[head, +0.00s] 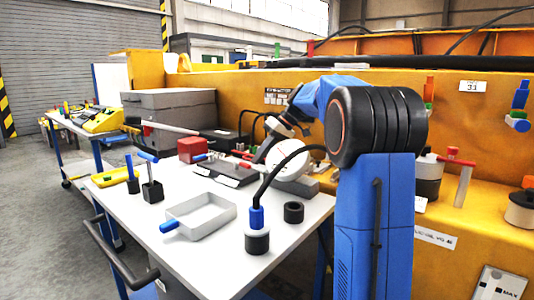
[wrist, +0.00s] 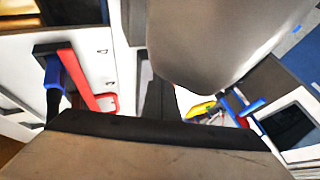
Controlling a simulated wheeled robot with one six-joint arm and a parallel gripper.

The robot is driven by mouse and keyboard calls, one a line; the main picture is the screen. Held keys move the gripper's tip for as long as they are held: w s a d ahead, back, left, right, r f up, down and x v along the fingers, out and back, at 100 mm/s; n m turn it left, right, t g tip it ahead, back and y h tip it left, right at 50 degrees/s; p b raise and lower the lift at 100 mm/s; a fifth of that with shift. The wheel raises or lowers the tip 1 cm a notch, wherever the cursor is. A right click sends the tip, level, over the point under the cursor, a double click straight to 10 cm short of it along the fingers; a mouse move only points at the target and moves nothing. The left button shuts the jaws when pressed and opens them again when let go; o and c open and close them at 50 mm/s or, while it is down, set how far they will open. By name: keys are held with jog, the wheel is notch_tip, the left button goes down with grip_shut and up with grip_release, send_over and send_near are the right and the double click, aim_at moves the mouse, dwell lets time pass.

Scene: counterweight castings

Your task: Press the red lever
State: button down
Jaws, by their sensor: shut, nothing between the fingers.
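A red lever (wrist: 85,78) shows at the left of the wrist view, as a long red bar beside a blue lever (wrist: 55,75). Both join a dark mount on a pale surface. In the head view, a small red bar (head: 245,164) lies by the dark flat unit on the table; I cannot tell whether it is the same lever. My gripper (head: 262,153) is shut and empty, pointing down over the back of the table close to that red bar. Whether it touches anything is unclear. The large grey shapes in the wrist view hide much of the scene.
A white round thing (head: 292,170) and a red block (head: 191,149) are near my gripper.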

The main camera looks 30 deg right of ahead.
jog(key=shift+s+a, duration=0.1)
jog(key=shift+a, duration=0.5)
jog(key=shift+a, duration=0.1)
jog(key=shift+s+a, duration=0.35)
jog(key=shift+a, duration=0.05)
